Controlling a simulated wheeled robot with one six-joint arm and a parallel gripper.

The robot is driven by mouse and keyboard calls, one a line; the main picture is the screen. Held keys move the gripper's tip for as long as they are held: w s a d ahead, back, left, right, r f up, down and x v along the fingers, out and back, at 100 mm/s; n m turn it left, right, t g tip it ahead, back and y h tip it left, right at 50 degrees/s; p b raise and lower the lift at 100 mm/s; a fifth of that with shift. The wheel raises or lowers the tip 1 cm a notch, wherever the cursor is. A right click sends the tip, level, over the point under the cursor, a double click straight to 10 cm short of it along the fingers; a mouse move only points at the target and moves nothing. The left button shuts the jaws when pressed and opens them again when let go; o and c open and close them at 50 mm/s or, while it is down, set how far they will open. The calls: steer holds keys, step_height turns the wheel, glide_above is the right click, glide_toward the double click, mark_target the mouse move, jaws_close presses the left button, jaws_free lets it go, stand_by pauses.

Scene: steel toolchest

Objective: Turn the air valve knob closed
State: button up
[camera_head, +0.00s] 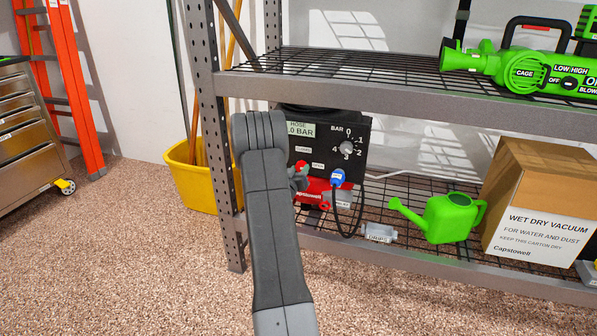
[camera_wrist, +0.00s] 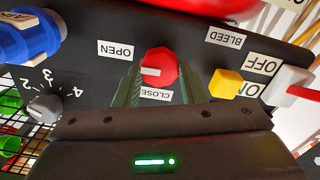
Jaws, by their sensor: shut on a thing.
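The air valve knob (camera_wrist: 160,68) is red with a white pointer mark. It sits on the black compressor panel (camera_wrist: 88,85) in the wrist view, where the picture is upside down. The mark points left, toward the side with the OPEN label (camera_wrist: 115,50). The CLOSED label (camera_wrist: 157,95) is just below the knob, partly covered. My gripper (camera_wrist: 158,82) is shut on the knob, one finger on each side. In the head view my arm covers the panel's left part; the knob (camera_head: 302,165) shows just above my gripper (camera_head: 298,180).
A grey dial (camera_wrist: 44,107), a blue air fitting (camera_wrist: 28,38), a yellow button (camera_wrist: 226,83) and a switch (camera_wrist: 288,85) are nearby. The steel shelf (camera_head: 400,85) runs above the panel. A watering can (camera_head: 447,215) and carton (camera_head: 535,205) stand to the right.

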steer(key=n+p, duration=0.3)
steer(key=n, duration=0.1)
steer(key=shift+r, duration=0.1)
steer(key=n+p, duration=0.2)
steer(key=n, duration=0.2)
steer(key=shift+n, duration=0.3)
steer(key=n+p, duration=0.2)
steer(key=n, duration=0.2)
steer(key=shift+n, duration=0.3)
steer(key=shift+f+n+p, duration=0.2)
steer(key=shift+n+p, duration=0.8)
steer(key=shift+n, duration=1.3)
steer(key=o, duration=1)
steer(key=shift+s+a, duration=0.1)
